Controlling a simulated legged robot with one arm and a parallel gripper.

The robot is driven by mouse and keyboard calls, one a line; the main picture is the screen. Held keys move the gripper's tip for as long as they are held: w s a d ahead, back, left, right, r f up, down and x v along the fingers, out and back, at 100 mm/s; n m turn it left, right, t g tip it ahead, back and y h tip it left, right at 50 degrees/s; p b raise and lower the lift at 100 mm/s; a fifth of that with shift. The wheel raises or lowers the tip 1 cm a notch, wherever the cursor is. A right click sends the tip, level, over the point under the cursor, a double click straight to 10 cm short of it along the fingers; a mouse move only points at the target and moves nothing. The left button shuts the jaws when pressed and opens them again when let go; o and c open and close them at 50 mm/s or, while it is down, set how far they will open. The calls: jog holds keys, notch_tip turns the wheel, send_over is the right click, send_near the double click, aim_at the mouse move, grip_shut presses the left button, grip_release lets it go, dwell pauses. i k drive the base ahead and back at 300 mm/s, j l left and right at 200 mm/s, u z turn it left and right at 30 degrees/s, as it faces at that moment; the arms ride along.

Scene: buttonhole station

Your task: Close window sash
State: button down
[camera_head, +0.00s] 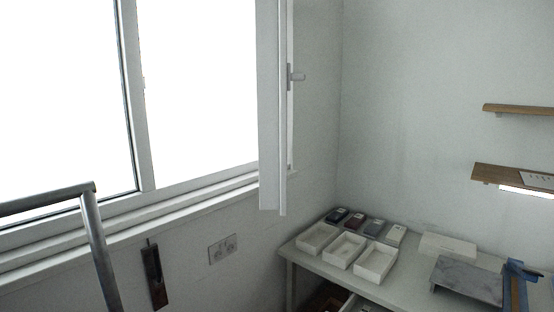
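The window sash (270,110) stands swung open into the room at the right side of the window. It is a pale grey frame seen almost edge-on. Its small lever handle (297,77) sticks out to the right from its edge. The window frame (146,175) holds bright white panes on the left, and the opening beside the sash also looks bright white. My gripper is not in view, so its distance from the sash and handle cannot be told.
A grey metal tube rail (100,250) stands at the front left. A table (400,291) at lower right bears white trays (345,250), small dark boxes and a grey slab (468,279). Wooden shelves (515,178) are on the right wall. A socket (223,249) sits below the sill.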

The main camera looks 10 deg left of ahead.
aim_at(272, 69)
jog(key=i+j+u, duration=0.15)
jog(key=i+u, duration=0.7)
